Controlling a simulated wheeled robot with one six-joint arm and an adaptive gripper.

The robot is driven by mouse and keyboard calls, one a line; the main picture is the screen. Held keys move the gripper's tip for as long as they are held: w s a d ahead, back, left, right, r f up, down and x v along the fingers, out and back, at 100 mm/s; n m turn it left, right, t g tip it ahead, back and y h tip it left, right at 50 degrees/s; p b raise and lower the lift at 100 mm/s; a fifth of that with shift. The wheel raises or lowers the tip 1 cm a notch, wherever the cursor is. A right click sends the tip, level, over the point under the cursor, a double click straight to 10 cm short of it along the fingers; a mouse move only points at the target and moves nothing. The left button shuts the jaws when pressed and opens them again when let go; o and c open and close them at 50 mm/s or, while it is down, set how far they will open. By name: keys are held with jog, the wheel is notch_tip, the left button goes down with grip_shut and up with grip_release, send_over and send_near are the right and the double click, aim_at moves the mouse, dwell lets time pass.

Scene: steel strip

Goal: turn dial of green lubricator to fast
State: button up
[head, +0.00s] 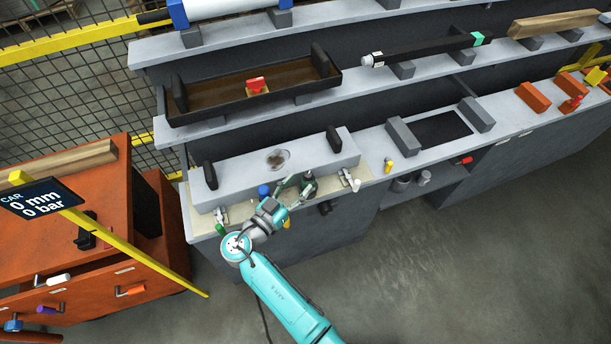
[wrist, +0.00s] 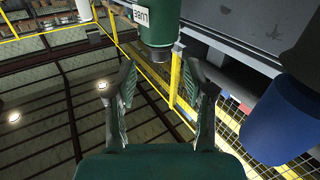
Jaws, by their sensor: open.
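The green lubricator (wrist: 157,32) shows at the top middle of the wrist view, with a white label reading LUBE on its side. Its narrower dark end (wrist: 156,54) points toward my gripper (wrist: 160,80). My gripper's two fingers are spread, with nothing between them; the lubricator is just beyond the fingertips. In the head view, my gripper (head: 294,188) is at the front of the low grey bench, beside a dark upright fitting (head: 309,186) that looks like the lubricator. The dial's marks and setting cannot be read.
A blue fitting (head: 263,191) stands close to my gripper; a large blue body (wrist: 285,122) fills the wrist view's right. A white fitting (head: 356,185) and a yellow one (head: 388,166) stand farther right. The grey block (head: 235,172) lies behind. Floor in front is clear.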

jog(key=v, duration=0.7)
